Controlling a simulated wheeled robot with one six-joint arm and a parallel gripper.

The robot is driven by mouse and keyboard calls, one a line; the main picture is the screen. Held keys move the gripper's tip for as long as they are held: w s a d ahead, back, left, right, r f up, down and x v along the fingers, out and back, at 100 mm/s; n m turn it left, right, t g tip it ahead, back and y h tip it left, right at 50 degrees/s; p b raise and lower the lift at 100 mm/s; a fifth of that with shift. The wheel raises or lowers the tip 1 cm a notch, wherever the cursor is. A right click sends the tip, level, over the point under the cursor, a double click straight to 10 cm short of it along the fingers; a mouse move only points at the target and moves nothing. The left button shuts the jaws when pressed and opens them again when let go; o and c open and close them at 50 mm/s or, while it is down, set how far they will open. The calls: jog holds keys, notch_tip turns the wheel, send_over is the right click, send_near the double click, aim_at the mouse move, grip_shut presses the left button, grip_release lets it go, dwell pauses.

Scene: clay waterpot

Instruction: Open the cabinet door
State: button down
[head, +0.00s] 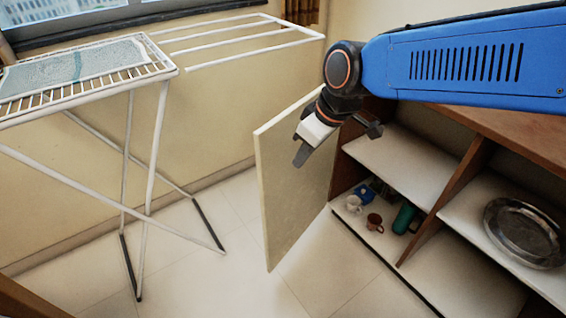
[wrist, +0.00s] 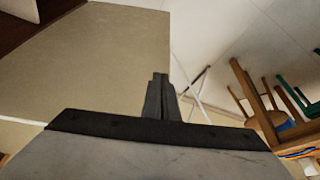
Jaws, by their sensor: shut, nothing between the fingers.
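The cabinet door (head: 290,200) is a pale panel standing swung wide open, out from the left end of the wooden cabinet (head: 440,200). Its inner face also fills the upper left of the wrist view (wrist: 105,65). My gripper (head: 301,158) is in front of the door's inner face, near its upper part. In the wrist view my fingers (wrist: 160,80) are together with nothing between them. I cannot tell whether they touch the door.
The open cabinet holds a white mug (head: 353,204), a brown mug (head: 374,222), a green object (head: 404,217) and a metal plate (head: 523,233). A white drying rack (head: 150,150) stands left of the door. Clear floor (head: 190,285) lies between them.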

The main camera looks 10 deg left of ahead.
jog(key=shift+w+a+f, duration=0.5)
jog(key=shift+a+f, duration=0.65)
jog(key=shift+f, duration=0.25)
jog(key=shift+w+a+f, duration=0.5)
jog(key=shift+a+f, duration=0.6)
jog(key=shift+f, duration=0.35)
jog(key=shift+w+a+f, duration=0.5)
jog(key=shift+a+f, duration=0.65)
jog(key=shift+f, duration=0.25)
